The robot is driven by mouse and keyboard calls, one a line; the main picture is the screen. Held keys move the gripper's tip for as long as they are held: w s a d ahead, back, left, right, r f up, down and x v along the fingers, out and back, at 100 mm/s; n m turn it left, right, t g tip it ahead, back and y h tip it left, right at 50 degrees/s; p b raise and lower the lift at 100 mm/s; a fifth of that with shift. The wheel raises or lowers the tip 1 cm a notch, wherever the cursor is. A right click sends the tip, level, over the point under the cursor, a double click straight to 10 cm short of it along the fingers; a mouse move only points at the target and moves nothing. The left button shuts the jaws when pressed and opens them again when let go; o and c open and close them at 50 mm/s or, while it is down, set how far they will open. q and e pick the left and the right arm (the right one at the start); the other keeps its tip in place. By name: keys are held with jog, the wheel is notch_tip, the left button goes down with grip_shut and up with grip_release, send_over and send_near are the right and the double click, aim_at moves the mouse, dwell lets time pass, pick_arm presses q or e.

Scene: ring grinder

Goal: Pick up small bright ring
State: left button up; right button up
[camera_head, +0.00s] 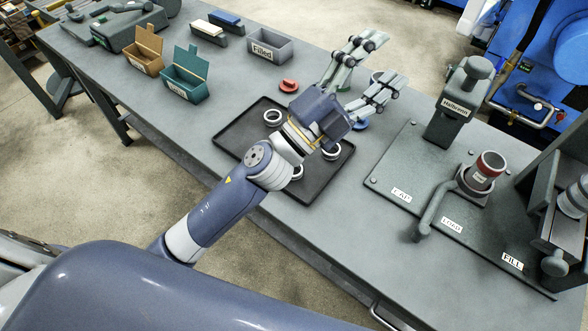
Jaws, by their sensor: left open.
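My left gripper (386,62) is open, its fingers spread and pointing to the upper right above the table, beyond the black tray. Nothing shows between its fingers. Several bright rings lie on the black tray (237,141): one at the left (273,117), one at the right (331,152), and one at the front (296,172), partly hidden by my left wrist. I cannot tell which is the small one. The gripper is apart from these rings. A round grey item behind the fingers is mostly hidden. My right gripper is not in view.
A red piece (288,86) and a blue piece (362,124) sit near the gripper. A "Filled" bin (270,46), a teal box (185,79) and a brown box (144,55) stand at the back left. A press (462,100) and a lever station (470,181) stand at the right.

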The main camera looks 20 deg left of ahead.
pick_arm(q)
jog(key=s+d+m+g+h, duration=0.55)
jog(key=d+m+g, duration=0.35)
jog(key=m+g, duration=0.3)
notch_tip(320, 180, down, 12)
jog(key=s+d+m+g+y, duration=0.25)
jog(key=m+g+y, duration=0.4)
jog(key=m, duration=0.35)
jog(key=w+a+f+y, duration=0.2)
jog(key=a+f+y, duration=0.2)
jog(key=a, duration=0.4)
jog(key=w+a+f+y+p, duration=0.1)
jog(key=w+a+f+y, duration=0.2)
jog(key=a+f+y, duration=0.2)
jog(key=w+a+f+y, duration=0.3)
jog(key=a+f+y, duration=0.2)
jog(key=a, duration=0.7)
jog(key=shift+f, duration=0.35)
notch_tip(320, 180, down, 5)
jog(key=p, duration=0.2)
jog(key=shift+s+r+p, duration=0.1)
jog(key=shift+p, duration=0.3)
jog(key=shift+f, duration=0.55)
jog(key=c, duration=1.2)
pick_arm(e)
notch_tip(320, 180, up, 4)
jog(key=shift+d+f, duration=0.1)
